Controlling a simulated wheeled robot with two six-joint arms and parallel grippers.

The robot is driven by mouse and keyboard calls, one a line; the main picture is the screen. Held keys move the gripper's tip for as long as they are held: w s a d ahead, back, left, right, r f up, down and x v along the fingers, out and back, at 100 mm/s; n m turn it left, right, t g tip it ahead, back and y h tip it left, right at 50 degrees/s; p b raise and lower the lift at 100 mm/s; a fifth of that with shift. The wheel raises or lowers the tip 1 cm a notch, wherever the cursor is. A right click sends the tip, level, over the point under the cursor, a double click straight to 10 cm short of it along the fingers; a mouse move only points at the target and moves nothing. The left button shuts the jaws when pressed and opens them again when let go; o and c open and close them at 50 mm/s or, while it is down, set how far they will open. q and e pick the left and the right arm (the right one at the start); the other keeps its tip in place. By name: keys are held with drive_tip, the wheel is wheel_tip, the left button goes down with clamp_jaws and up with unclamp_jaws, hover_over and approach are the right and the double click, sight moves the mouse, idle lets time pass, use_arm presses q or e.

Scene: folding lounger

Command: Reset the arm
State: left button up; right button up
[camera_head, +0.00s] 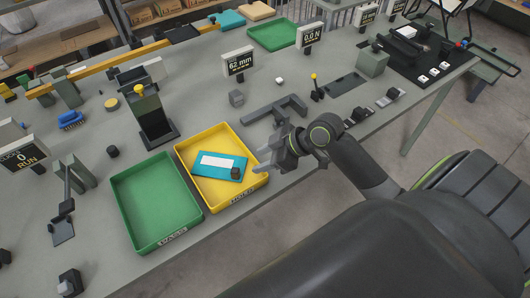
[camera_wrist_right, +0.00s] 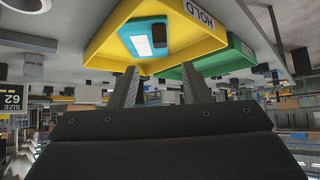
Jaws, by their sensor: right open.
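My right gripper (camera_head: 270,156) is open and looks empty, close to the right side of the yellow tray (camera_head: 243,207). In the right wrist view its two fingers (camera_wrist_right: 160,85) stand apart, pointing toward the yellow tray (camera_wrist_right: 208,42), whose label reads HOLD. A blue card (camera_head: 222,165) with a white label and a small dark block (camera_head: 235,173) lie in that tray; the card also shows in the wrist view (camera_wrist_right: 128,34). My right arm reaches in from the lower right. My left gripper is not seen.
A green tray (camera_head: 155,203) stands left of the yellow one. A grey bracket (camera_head: 275,108) lies just beyond the gripper. The table's front edge is near.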

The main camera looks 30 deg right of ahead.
drive_tip(key=shift+s+d+r, duration=0.15)
drive_tip(key=shift+r, duration=0.1)
idle(0.4)
drive_tip(key=s+d+f+m+g+h, duration=0.1)
drive_tip(key=s+d+f+m+h, duration=0.15)
drive_tip(key=s, duration=0.45)
drive_tip(key=s+d+f+m+g+h, duration=0.1)
drive_tip(key=s+f+m+h, duration=0.1)
drive_tip(key=s+m+h, duration=0.3)
drive_tip(key=s+d+f+m+h, duration=0.1)
drive_tip(key=s+d+f+m, duration=0.1)
drive_tip(key=s, duration=0.6)
wheel_tip(320, 180, down, 26)
drive_tip(key=d+g+b, duration=0.1)
drive_tip(key=g, duration=0.1)
drive_tip(key=s+a+f+g+b, duration=0.1)
drive_tip(key=s+f, duration=1.4)
drive_tip(key=f, duration=0.1)
drive_tip(key=shift+s+f+y, duration=0.2)
drive_tip(key=shift+y, duration=0.25)
